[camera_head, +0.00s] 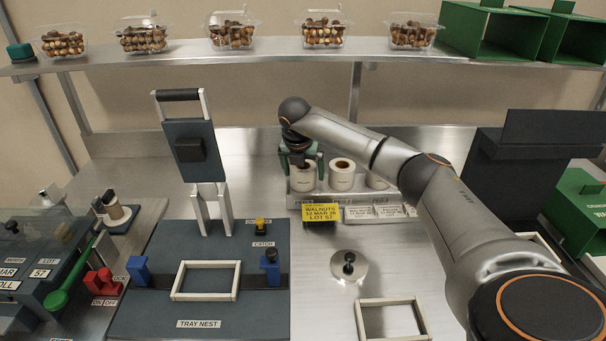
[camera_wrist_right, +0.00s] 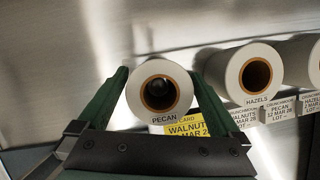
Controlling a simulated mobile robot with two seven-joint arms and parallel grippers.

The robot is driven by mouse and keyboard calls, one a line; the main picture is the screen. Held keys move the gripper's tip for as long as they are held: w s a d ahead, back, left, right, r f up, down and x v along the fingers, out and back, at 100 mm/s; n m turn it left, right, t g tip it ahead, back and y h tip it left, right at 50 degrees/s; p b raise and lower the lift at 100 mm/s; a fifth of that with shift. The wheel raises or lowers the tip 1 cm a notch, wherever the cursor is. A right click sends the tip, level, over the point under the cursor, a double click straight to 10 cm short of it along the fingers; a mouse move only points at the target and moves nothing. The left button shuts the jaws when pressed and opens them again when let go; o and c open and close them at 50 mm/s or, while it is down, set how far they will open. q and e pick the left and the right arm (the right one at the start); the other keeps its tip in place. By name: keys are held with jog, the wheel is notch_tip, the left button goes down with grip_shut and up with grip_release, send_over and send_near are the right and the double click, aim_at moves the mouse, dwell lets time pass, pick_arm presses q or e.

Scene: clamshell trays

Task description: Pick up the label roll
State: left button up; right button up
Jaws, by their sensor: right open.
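Three white label rolls with brown cores stand in a row on a rack at the back of the bench. The left roll (camera_head: 302,180) is partly covered by my right gripper (camera_head: 300,158); the middle roll (camera_head: 342,176) and right roll (camera_head: 377,181) stand beside it. In the right wrist view, the roll marked PECAN (camera_wrist_right: 160,110) lies between the green fingers of my open right gripper (camera_wrist_right: 160,76). Contact with the fingers cannot be told. The roll marked HAZELS (camera_wrist_right: 236,88) is just right of the right finger. My left gripper is out of view.
A yellow card (camera_head: 320,213) reading WALNUTS, 12 MAR 26 stands before the rack, near small white cards. A dark tray nest (camera_head: 205,324) with an upright press stands left. A round-based black knob (camera_head: 348,264) and pale frame (camera_head: 391,302) are in front. Filled clamshells line the shelf (camera_head: 270,58).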

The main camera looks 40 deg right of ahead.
jog(key=c, duration=1.2)
jog(key=shift+c, duration=0.2)
jog(key=shift+r, duration=0.55)
jog(key=s+a+r+b, duration=0.2)
jog(key=s+a+r, duration=0.1)
jog(key=a+r, duration=0.9)
jog(key=shift+a, duration=0.9)
